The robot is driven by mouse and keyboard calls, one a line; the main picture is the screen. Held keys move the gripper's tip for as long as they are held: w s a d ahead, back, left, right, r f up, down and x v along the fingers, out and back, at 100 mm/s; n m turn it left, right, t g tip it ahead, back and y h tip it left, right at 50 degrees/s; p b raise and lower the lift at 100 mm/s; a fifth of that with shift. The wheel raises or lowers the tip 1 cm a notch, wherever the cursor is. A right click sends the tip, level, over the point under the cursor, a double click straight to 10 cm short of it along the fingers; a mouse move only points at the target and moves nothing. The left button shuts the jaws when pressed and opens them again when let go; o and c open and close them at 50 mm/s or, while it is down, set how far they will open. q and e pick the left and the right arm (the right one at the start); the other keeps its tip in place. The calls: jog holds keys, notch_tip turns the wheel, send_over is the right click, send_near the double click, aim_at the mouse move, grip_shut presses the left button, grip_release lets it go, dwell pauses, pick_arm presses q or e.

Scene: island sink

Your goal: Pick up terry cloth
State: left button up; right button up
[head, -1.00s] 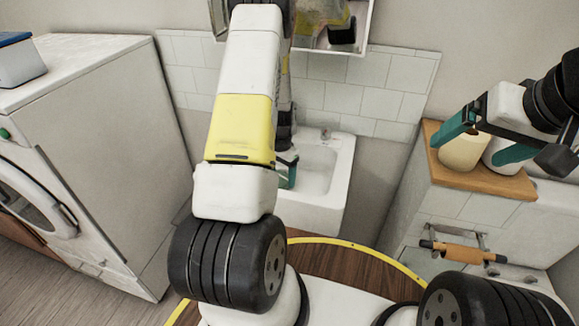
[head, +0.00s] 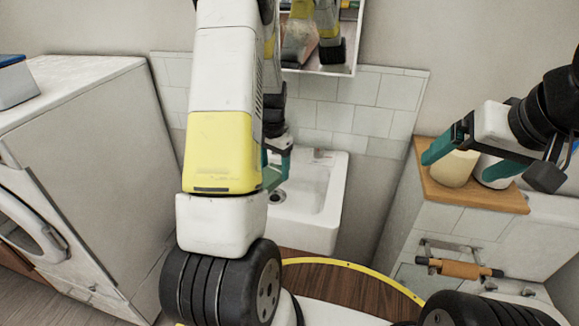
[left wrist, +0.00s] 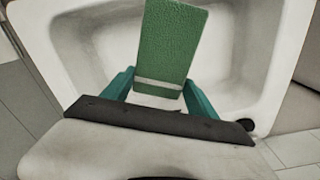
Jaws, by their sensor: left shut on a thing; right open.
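The terry cloth (left wrist: 168,40) is a green, textured rectangle with a white stripe near one end, seen in the left wrist view. My left gripper (left wrist: 158,92) is shut on it, with the cloth's striped end between the teal fingers. The white sink basin lies behind the cloth in that view. In the head view my left gripper (head: 277,170) is over the left part of the sink (head: 325,215); my own arm covers part of it, and I cannot make out the cloth clearly there. My right gripper (head: 468,163) is open and empty at the right, in front of two containers.
A beige container (head: 452,169) and a white one (head: 490,172) stand on a wooden board (head: 500,200) at the right. Below is a roll holder (head: 460,269). A washing machine (head: 90,160) stands left. A mirror (head: 315,50) hangs above the tiled wall.

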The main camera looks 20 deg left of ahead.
pick_arm(q)
notch_tip(320, 180, up, 16)
jog(key=shift+r, duration=0.2)
dwell(0.9)
